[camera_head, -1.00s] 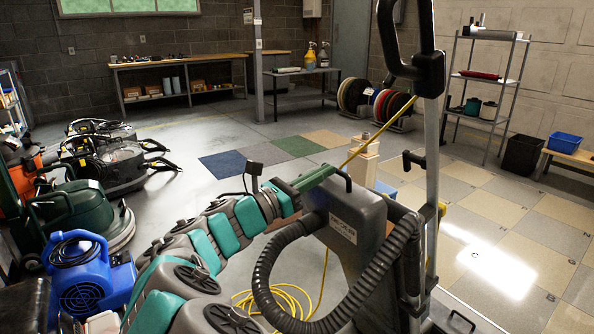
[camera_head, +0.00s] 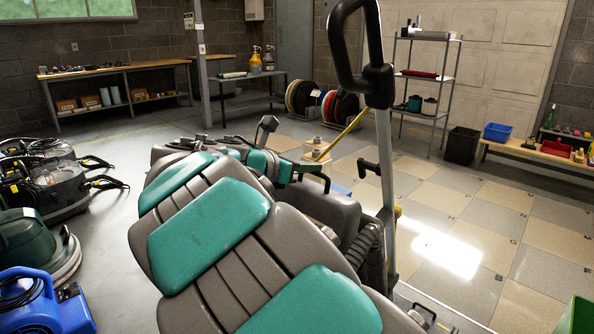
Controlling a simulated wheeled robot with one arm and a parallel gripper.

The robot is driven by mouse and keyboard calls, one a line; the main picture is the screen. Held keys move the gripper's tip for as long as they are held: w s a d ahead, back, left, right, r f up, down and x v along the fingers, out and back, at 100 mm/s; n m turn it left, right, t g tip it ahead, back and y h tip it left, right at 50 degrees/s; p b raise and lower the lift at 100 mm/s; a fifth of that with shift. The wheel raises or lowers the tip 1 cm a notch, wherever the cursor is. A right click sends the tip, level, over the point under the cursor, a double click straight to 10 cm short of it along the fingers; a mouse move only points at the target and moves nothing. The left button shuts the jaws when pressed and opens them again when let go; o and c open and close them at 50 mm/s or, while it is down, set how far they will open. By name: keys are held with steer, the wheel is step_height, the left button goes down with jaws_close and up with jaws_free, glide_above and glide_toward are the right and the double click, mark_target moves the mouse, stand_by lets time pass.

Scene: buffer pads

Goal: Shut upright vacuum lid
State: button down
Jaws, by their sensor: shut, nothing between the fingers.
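The upright vacuum stands right of centre, with a black loop handle (camera_head: 345,45) on a metal pole (camera_head: 386,190). Its dark grey body (camera_head: 345,212) and black ribbed hose (camera_head: 374,258) are mostly hidden behind my arm. I cannot make out the lid's edge or how far open it is. My grey and teal arm fills the lower middle and reaches over the vacuum. My gripper (camera_head: 318,167) is shut and empty at the top of the body, left of the pole. Its tips are small and partly hidden, so I cannot tell if they touch the vacuum.
A blue blower (camera_head: 40,302) and floor machines (camera_head: 50,185) stand at the left. A small light-coloured stand (camera_head: 318,155) is behind the gripper. A shelf rack (camera_head: 425,90), dark bin (camera_head: 462,146) and bench (camera_head: 535,158) are at the back right.

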steer(key=w+d+f+g+y, duration=0.4)
steer(key=w+d+f+g, duration=0.1)
steer(key=w+d, duration=0.4)
steer(key=shift+w+d+f, duration=0.2)
steer(key=shift+w+f, duration=0.15)
steer(key=shift+w, duration=0.65)
steer(key=shift+a+r, duration=0.1)
steer(key=shift+r, duration=0.1)
